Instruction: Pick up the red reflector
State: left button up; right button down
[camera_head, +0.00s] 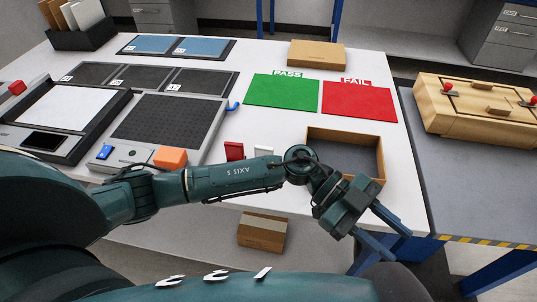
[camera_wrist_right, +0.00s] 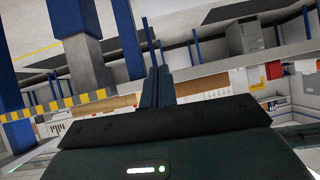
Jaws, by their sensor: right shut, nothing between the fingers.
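The red reflector (camera_head: 234,151) is a small red piece standing on the white table, beside a similar white piece (camera_head: 263,151). My left arm passes just in front of both in the head view. My left gripper (camera_head: 402,240) is beyond the table's front right corner, to the right of the reflector and well apart from it. Its two fingers look spread, with nothing between them. My right gripper (camera_wrist_right: 160,70) shows in the right wrist view with its fingers together and empty. The reflector cannot be made out in that view.
An open cardboard box (camera_head: 369,139) stands near the front right of the table. Green PASS (camera_head: 282,91) and red FAIL (camera_head: 359,102) mats lie behind it. A grey device (camera_head: 205,145) with an orange block (camera_head: 170,157) is on the left. A wooden case (camera_head: 470,120) stands on the right bench.

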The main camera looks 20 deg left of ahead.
pick_arm(q)
jog(key=w+a+f+n+y, duration=0.1)
jog(key=w+a+f+y, duration=0.1)
jog(key=w+a+y, duration=0.1)
jog(key=w+a+f+t+y, duration=0.1)
jog(key=w+a+f+y, duration=0.1)
jog(key=a+y, duration=0.3)
jog(key=w+a+f+n+y, duration=0.1)
jog(key=w+a+f+y, duration=0.1)
jog(key=a, duration=0.6)
jog(key=shift+w+a+f+n+t+y+b, duration=0.1)
jog(key=shift+w+a+n+t+y+b, duration=0.1)
jog(key=shift+w+y, duration=0.3)
jog(key=shift+w+a+f+n+t+y+b, duration=0.1)
jog(key=shift+w+t+y+b, duration=0.1)
jog(key=shift+w+y, duration=0.25)
jog(key=w+a+r+n+t+y, duration=0.25)
jog(key=w+a+n+y, duration=0.2)
jog(key=a, duration=0.55)
jog(key=n+y, duration=0.2)
jog(key=y, duration=0.1)
send_near(235, 144)
jog(key=x, duration=0.7)
jog(key=shift+w+a, duration=0.15)
jog(key=shift+p+x, duration=0.75)
jog(key=shift+x, duration=2.15)
jog(key=shift+c, duration=0.4)
